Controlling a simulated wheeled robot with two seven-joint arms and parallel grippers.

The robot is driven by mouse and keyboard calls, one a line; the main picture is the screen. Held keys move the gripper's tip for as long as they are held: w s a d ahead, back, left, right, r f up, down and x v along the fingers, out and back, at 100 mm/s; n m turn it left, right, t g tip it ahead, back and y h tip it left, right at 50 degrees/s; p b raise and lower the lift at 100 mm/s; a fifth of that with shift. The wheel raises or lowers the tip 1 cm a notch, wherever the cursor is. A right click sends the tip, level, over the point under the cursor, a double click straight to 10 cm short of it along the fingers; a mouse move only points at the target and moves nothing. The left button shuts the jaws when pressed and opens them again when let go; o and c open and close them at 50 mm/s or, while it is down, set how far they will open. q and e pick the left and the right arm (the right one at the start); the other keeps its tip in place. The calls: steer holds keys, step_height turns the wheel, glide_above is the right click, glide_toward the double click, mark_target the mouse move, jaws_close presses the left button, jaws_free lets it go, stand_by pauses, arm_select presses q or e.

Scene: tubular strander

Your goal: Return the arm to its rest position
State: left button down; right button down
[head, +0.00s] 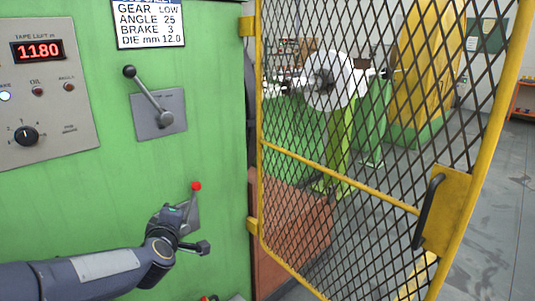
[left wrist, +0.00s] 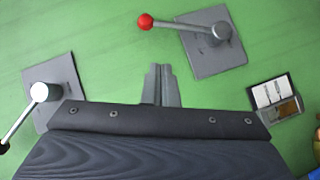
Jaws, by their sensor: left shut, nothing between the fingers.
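My left arm comes in from the left in the head view, and its gripper (head: 172,213) is close in front of the green machine panel (head: 70,205). In the left wrist view the gripper's two fingers (left wrist: 160,85) are together with nothing between them. A red-knobbed lever (head: 196,187) is just right of the gripper, and it also shows in the left wrist view (left wrist: 180,27). The fingers look apart from this lever. How far the fingertips are from the panel is hard to tell. My right gripper is in neither view.
A black-knobbed lever (head: 150,95) on a grey plate is above the gripper. A control box (head: 40,85) reads 1180. A yellow-framed mesh gate (head: 340,177) with a black handle stands right of the panel. Grey floor (head: 500,230) lies beyond.

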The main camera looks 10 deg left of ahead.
arm_select(q)
steer(key=s+d+m+g+h, duration=0.1)
steer(key=s+d+m+h, duration=0.25)
steer(key=s, duration=0.35)
steer(key=s+d+m+g+h, duration=0.2)
steer(key=s+m+h, duration=0.15)
steer(key=s, duration=0.25)
steer(key=s+d+f+m+g, duration=0.1)
steer(key=s+f+m+g, duration=0.25)
steer(key=s, duration=0.75)
steer(key=s+d+f+m+g, duration=0.25)
steer(key=s+f+m, duration=0.25)
steer(key=s, duration=0.5)
step_height(320, 180, up, 12)
steer(key=p, duration=1.2)
steer(key=shift+w+a+r+p, duration=0.15)
steer(key=shift+a+r+p, duration=0.1)
steer(key=shift+a+p, duration=0.1)
steer(key=shift+n, duration=0.25)
